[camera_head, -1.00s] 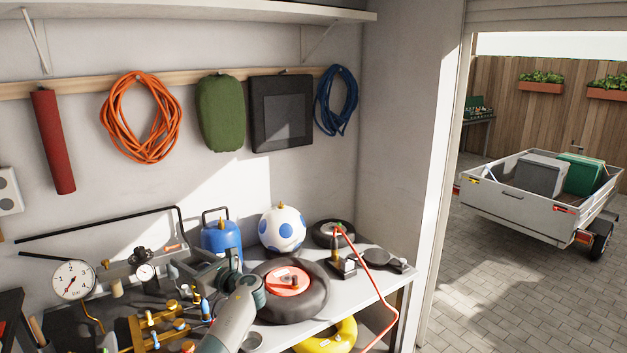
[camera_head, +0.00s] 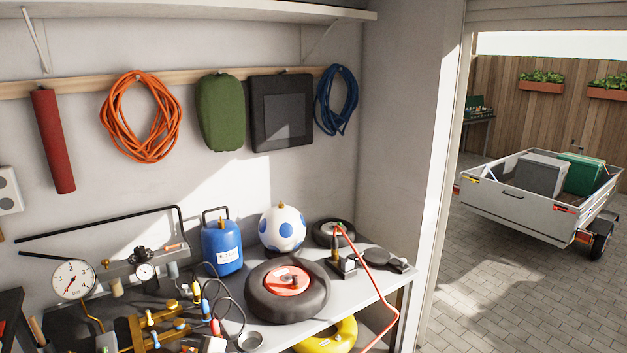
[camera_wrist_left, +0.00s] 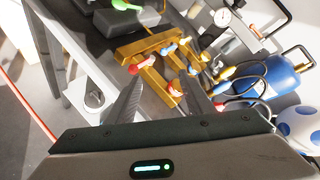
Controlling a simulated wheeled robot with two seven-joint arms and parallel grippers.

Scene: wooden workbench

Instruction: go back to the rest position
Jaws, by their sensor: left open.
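My left gripper (camera_wrist_left: 163,84) shows in the left wrist view with its two dark fingers spread apart and nothing between them. Beyond the fingertips, apparently apart from them, is a yellow rack (camera_wrist_left: 146,46) with several coloured knobs on the workbench. In the head view the yellow rack (camera_head: 137,333) stands at the front left of the bench, and I cannot make out my left gripper there. My right gripper is in neither current view.
The grey workbench (camera_head: 232,308) carries a pressure gauge (camera_head: 73,280), a blue canister (camera_head: 222,248), a white ball with blue spots (camera_head: 283,229) and a black wheel (camera_head: 259,304). A red hose (camera_head: 371,275) hangs over its right edge. A shelf (camera_head: 200,10) runs above.

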